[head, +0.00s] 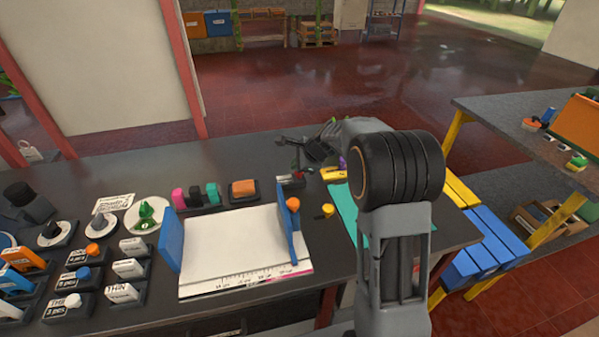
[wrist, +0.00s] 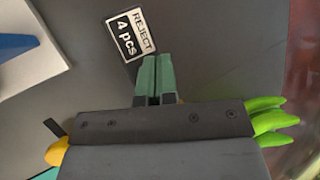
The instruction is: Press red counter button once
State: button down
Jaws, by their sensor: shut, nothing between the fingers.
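In the wrist view my gripper (wrist: 157,62) has its two green fingers shut together, with nothing between them. Its tips sit just beside a black and white label (wrist: 132,36) reading "REJECT 4 pcs". No red button shows in the wrist view; the fingers may cover it. In the head view a small dark device with a red spot (head: 297,177) stands on the bench behind the white sheet, and it may be the counter. My gripper is near it, partly hidden by my arm, and I cannot tell whether they touch.
A white ruled sheet (head: 240,245) with blue side pieces lies on the dark bench (head: 160,170). Several labelled blocks and knobs crowd the left. An orange block (head: 243,189) and a yellow cap (head: 328,210) are close by.

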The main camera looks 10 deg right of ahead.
jog(key=shift+f+b, duration=0.3)
jog(key=shift+f, duration=0.15)
jog(key=shift+r, duration=0.15)
dwell(0.5)
jog(key=shift+r+p, duration=0.85)
jog(key=shift+p, duration=0.05)
jog(key=shift+r, duration=0.15)
notch_tip(320, 180, up, 5)
jog(key=p, duration=0.4)
dwell(0.5)
